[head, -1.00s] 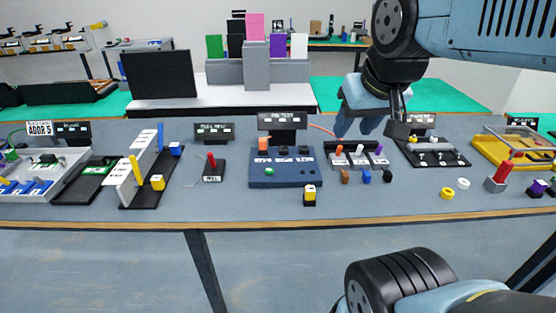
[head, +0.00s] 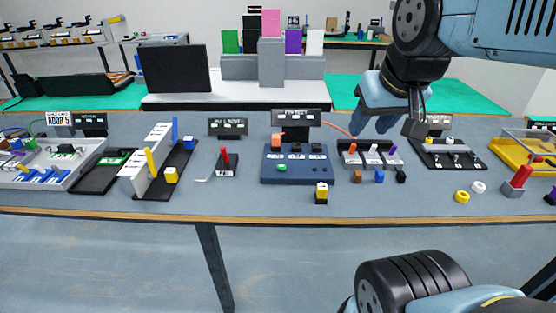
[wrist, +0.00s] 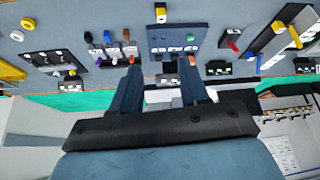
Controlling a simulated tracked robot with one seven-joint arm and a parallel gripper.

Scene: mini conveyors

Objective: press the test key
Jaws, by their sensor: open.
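A dark blue panel (head: 298,176) stands on the table under a black sign (head: 296,117) that seems to read "PAN TEST". It bears several dark keys in a row with pale labels, an orange block (head: 277,139) at its back left and a green button (head: 282,168) at its front left. I cannot read which key is the test key. The panel shows upside down in the wrist view (wrist: 180,35). My gripper (wrist: 161,75) is open and empty, its fingers apart. In the head view my gripper (head: 371,124) hangs right of the panel, above the table.
A yellow and black cube (head: 321,193) stands in front of the panel. Bare tabletop lies in front along the edge.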

